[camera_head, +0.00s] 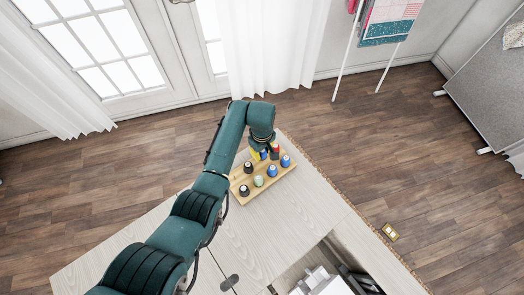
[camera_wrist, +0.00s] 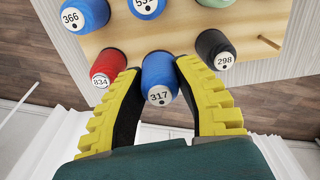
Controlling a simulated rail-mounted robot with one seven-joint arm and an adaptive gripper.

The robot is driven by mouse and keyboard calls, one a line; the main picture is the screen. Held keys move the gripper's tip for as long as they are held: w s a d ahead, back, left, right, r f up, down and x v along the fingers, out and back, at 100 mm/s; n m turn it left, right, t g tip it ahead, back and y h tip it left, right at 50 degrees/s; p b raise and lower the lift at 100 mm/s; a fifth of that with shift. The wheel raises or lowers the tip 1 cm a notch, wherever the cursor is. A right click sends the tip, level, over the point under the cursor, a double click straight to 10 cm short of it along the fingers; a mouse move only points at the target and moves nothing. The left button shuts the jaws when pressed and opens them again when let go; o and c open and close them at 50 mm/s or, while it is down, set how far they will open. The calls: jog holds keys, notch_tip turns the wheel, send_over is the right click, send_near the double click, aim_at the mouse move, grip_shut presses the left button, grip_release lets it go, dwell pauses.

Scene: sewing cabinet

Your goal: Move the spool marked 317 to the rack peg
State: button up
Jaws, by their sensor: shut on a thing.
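The blue spool marked 317 (camera_wrist: 159,74) is between the yellow-padded fingers of my gripper (camera_wrist: 158,68) in the wrist view, its numbered end facing the camera. My gripper is shut on it. In the head view my gripper (camera_head: 264,152) is over the far edge of the wooden rack (camera_head: 240,199), and the spool is mostly hidden there. The rack also shows in the wrist view (camera_wrist: 190,40). A bare peg (camera_wrist: 269,42) sticks out beside the black spool marked 298 (camera_wrist: 215,50). I cannot tell whether spool 317 is clear of the rack.
The red spool 834 (camera_wrist: 107,68) is close to my left finger, and 298 is close to the right one. Blue spool 366 (camera_wrist: 85,15) and other spools stand behind on the rack. The pale cabinet top (camera_head: 130,240) is clear left of the rack; an opening (camera_head: 315,262) lies nearer.

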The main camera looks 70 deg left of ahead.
jog(key=shift+f, duration=0.3)
jog(key=shift+f+b, duration=0.35)
jog(key=shift+b, duration=0.1)
jog(key=shift+f+b, duration=0.3)
jog(key=shift+f, duration=0.1)
jog(key=o, duration=0.9)
notch_tip(320, 180, up, 12)
